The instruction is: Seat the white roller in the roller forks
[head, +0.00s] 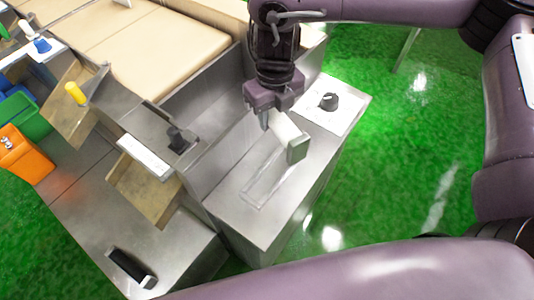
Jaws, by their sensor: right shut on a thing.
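The white roller (284,128) is below my right gripper (273,116), which is shut on it above a metal counter. The roller is tilted in the picture, running down to the right. Its lower right end meets a grey upright block (298,149), which may be part of the roller forks; I cannot tell whether they touch. The rest of the forks is hidden or cannot be made out. My left gripper is not in view.
A pale shallow recess (265,178) lies on the metal counter (240,215) in front of the roller. A black knob (329,101) stands on a white plate behind right. A black knob (180,138) and an open tan flap (146,187) are left. Green floor lies right.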

